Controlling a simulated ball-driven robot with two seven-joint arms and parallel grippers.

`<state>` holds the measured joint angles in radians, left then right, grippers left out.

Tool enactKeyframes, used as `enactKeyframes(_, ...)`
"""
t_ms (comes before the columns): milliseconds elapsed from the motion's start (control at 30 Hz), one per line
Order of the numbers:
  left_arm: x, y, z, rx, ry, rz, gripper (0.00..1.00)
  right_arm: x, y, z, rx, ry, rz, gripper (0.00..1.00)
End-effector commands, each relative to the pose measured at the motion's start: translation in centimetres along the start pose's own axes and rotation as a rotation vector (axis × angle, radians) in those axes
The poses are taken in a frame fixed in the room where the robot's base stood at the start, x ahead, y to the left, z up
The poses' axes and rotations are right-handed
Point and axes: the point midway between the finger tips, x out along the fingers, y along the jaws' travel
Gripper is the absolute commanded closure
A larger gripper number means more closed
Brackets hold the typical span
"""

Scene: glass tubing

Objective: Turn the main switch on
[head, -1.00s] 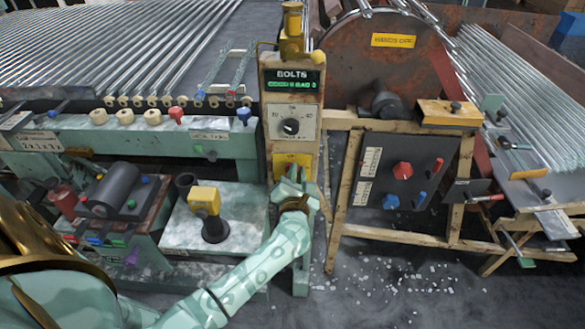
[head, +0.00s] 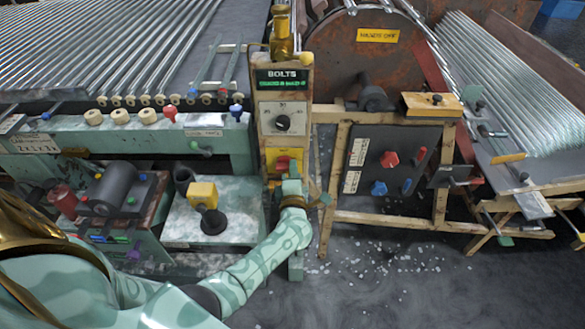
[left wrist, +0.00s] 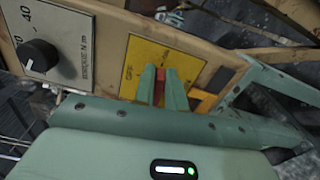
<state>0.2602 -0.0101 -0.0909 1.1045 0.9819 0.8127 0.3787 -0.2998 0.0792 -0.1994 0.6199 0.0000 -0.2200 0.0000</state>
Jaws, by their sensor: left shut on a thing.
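The main switch appears as a red lever on a yellow plate (head: 270,160), low on the wooden panel under the BOLTS display. In the head view its red part (head: 283,164) shows just above my left gripper (head: 291,181). In the left wrist view the red lever (left wrist: 160,87) stands between the two green fingers of my left gripper (left wrist: 164,88), which are shut on it. The fingers hide much of the lever, and its exact angle is hard to tell. My right gripper is not in view.
A dial (head: 283,122) sits above the switch on the same panel. To the right is a dark board with a red knob (head: 389,159) and a blue knob (head: 379,188). A yellow-topped lever (head: 203,194) stands at left. White bits litter the floor.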

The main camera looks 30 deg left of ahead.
Motion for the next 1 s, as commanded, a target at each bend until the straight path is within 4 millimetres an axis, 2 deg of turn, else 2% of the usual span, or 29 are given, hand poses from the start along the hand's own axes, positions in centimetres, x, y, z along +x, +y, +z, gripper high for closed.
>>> enactKeyframes(300, -0.15, -0.5, 0.01, 0.106, -0.001, -0.005, 1.0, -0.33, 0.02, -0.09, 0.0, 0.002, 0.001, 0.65)
enactKeyframes(800, -0.17, -0.62, -0.02, 0.126, -0.001, -0.006, 1.0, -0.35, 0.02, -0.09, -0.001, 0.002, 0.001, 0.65)
enactKeyframes(833, -0.17, -0.62, -0.03, 0.126, -0.001, -0.006, 0.85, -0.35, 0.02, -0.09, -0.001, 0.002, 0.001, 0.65)
enactKeyframes(900, -0.16, -0.61, -0.03, 0.126, -0.001, -0.005, 0.65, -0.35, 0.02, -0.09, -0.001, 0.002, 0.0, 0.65)
enactKeyframes(1000, -0.12, -0.53, -0.03, 0.125, -0.001, -0.004, 0.65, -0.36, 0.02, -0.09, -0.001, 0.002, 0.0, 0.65)
